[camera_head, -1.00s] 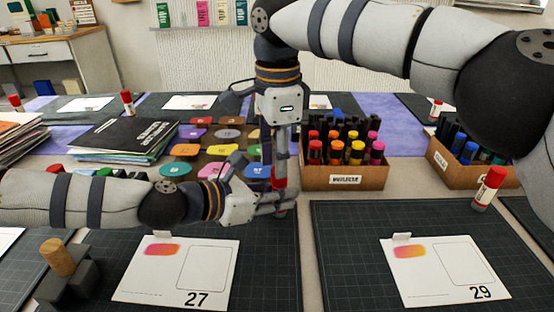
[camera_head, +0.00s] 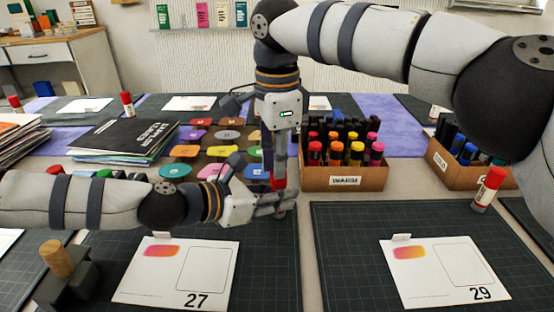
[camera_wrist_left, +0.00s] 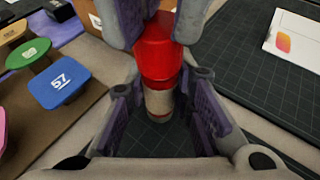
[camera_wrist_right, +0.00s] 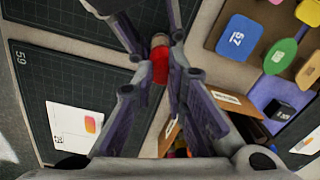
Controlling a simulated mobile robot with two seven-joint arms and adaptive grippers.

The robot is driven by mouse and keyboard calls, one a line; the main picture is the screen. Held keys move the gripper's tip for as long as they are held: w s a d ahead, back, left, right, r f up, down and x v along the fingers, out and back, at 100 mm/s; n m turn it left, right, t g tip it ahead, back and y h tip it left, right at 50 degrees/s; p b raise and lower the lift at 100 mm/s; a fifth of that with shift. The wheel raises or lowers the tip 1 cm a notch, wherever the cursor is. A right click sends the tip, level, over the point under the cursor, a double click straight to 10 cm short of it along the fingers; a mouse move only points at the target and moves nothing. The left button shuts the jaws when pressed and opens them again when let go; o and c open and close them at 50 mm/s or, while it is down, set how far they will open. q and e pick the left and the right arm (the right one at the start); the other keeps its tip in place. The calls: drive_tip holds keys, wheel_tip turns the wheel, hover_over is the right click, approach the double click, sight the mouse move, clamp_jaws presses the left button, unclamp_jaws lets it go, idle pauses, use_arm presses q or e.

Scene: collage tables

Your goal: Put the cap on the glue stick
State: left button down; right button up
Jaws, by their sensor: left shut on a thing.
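The glue stick's red cap (camera_wrist_left: 160,50) sits in line with the pale body (camera_wrist_left: 158,103) in the left wrist view. Red also shows between the grippers in the head view (camera_head: 277,184) and in the right wrist view (camera_wrist_right: 159,66). My left gripper (camera_head: 284,203) is shut on the glue stick, low over the table. My right gripper (camera_head: 281,181) points down from above, its fingers on either side of the red cap. I cannot tell whether they grip it.
A marker box (camera_head: 345,178) stands just right of the grippers. Coloured pieces lie on a brown board (camera_head: 190,147) behind my left arm. Cards 27 (camera_head: 178,290) and 29 (camera_head: 445,285) lie on dark mats. Another glue stick (camera_head: 489,187) stands at right.

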drive_tip(key=shift+r, duration=1.9)
use_arm(q)
drive_tip(key=c, duration=1.3)
unclamp_jaws()
drive_tip(key=v, duration=1.2)
drive_tip(key=shift+s, duration=0.1)
use_arm(e)
drive_tip(key=shift+f, duration=0.2)
use_arm(q)
drive_tip(key=shift+f, duration=0.25)
use_arm(e)
drive_tip(key=shift+f, duration=2)
